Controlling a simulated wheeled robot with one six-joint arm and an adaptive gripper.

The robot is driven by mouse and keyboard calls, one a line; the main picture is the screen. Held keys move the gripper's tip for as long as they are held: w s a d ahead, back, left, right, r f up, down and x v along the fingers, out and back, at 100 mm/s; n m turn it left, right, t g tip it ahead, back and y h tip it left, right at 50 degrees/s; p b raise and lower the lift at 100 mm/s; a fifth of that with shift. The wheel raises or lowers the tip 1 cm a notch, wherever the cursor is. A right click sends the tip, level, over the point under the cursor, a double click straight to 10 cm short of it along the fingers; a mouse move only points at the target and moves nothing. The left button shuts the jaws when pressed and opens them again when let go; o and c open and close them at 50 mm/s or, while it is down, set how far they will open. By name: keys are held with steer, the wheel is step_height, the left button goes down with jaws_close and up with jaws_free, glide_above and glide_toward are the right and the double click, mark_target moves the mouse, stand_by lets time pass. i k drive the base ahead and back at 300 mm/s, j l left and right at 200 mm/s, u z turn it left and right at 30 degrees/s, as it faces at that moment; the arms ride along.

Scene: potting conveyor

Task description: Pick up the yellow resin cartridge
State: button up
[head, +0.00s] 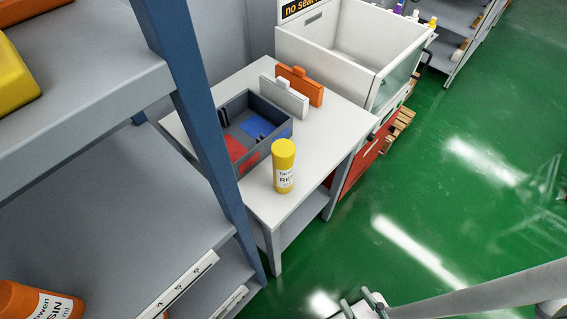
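The yellow resin cartridge (284,162) stands upright on a small light-grey table (293,211), near its front edge. It has a yellow cap and a white label with partly readable black print. My gripper (362,304) shows only in part at the bottom edge of the head view, with my grey arm coming in from the right. It is apart from the cartridge, over the green floor side. Its fingertips are small and cut off by the frame, so I cannot tell how far they are apart.
A grey bin (265,145) with red and blue pieces sits close behind the cartridge. White (284,97) and orange (301,85) cases stand behind it. A blue-posted shelf (190,100) at left holds an orange cartridge (38,301). The green floor (470,120) at right is clear.

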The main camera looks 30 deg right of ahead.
mark_target(282, 150)
steer(key=k+l, duration=0.1)
steer(key=k, duration=0.45)
steer(key=k+l+u, duration=0.1)
steer(key=k, duration=0.5)
